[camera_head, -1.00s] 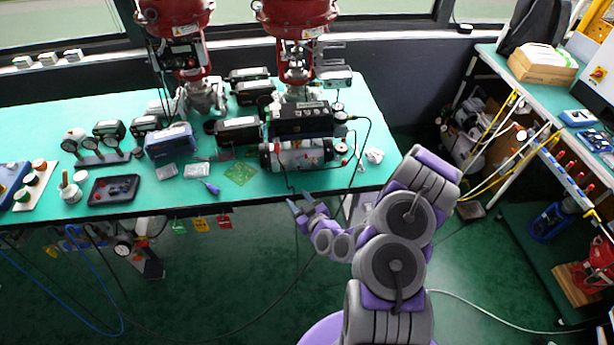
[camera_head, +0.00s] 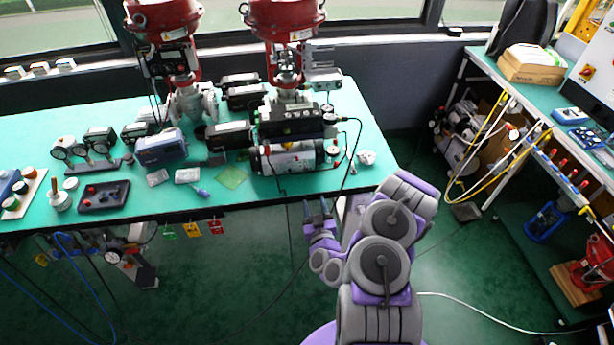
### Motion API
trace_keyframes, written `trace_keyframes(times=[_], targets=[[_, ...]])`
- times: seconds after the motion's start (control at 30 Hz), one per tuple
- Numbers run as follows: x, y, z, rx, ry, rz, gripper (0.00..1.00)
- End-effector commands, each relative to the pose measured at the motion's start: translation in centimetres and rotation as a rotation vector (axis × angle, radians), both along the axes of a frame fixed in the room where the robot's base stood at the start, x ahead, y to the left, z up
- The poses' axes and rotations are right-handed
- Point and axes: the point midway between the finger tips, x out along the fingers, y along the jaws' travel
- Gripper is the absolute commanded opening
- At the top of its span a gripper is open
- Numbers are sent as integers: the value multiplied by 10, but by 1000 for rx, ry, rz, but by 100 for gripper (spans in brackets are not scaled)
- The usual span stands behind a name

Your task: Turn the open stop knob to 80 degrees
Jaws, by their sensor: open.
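The valve positioner assembly is at the right part of the green table, with a black box (camera_head: 291,122) on top and a silver cylinder (camera_head: 290,157) with dark ends below it. Small gauges (camera_head: 334,150) sit at its right end. I cannot make out which part is the open stop knob; it is too small to tell at this distance. My gripper (camera_head: 316,204) is open and empty. It is in front of the table's front edge, below the cylinder in the picture, with its fingers pointing up toward the table. It appears apart from the assembly.
Red-topped valves (camera_head: 286,15) stand behind the assembly. A black cable (camera_head: 356,150) hangs at its right end. Blue box (camera_head: 161,147), black tray (camera_head: 104,196) and several gauges fill the table's left. A side bench (camera_head: 560,97) stands right. Green floor (camera_head: 220,285) is open.

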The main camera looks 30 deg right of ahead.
Motion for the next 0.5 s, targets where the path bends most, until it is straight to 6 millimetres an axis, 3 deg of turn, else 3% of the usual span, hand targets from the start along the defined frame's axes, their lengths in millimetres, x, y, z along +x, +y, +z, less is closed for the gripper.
trace_keyframes(times=[0.5], targets=[[40,-8,-4,2,11,10,48]])
